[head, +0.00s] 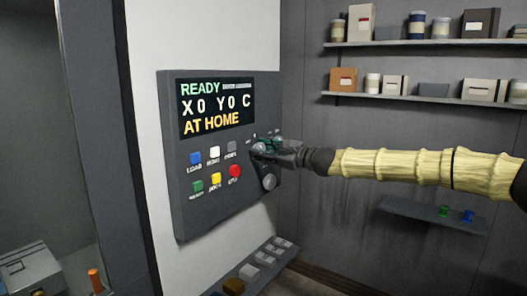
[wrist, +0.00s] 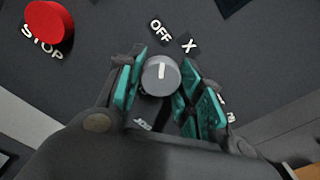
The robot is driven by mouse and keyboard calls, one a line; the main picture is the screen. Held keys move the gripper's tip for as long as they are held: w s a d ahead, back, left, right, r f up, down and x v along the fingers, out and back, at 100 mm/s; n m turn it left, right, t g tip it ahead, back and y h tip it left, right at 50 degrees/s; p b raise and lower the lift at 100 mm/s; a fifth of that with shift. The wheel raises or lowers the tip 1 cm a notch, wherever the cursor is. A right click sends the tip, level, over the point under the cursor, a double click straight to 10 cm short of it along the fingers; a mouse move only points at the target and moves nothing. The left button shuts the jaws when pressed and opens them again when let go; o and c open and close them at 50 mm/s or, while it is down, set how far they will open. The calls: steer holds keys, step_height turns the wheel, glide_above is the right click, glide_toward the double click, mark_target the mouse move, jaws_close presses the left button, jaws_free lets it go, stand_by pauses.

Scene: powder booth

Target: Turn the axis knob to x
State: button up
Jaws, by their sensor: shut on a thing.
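The axis knob (wrist: 160,75) is a small round grey knob with a white pointer line, in the middle of the wrist view. Its line points up in that view, roughly toward the OFF label (wrist: 160,30); the X label (wrist: 188,43) is just right of OFF. My gripper (wrist: 162,82) is shut on the knob, one teal fingertip on each side. Other labels around the knob are partly hidden by the fingers.
The panel screen (head: 215,105) reads READY, X0 Y0 C, AT HOME. Coloured buttons sit left of my gripper, with the red STOP button (wrist: 48,22) close by. Another knob (head: 269,182) is just below my gripper. Shelves (head: 430,97) hang on the back wall.

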steer(key=m, duration=0.4)
steer(key=shift+r, duration=0.1)
steer(key=m+p, duration=0.1)
steer(key=m, duration=0.3)
steer(key=shift+m, duration=0.4)
steer(key=shift+r, duration=0.1)
steer(key=o, duration=0.9)
steer(key=shift+o, duration=0.5)
steer(key=shift+d, duration=0.1)
steer(key=v, duration=1.2)
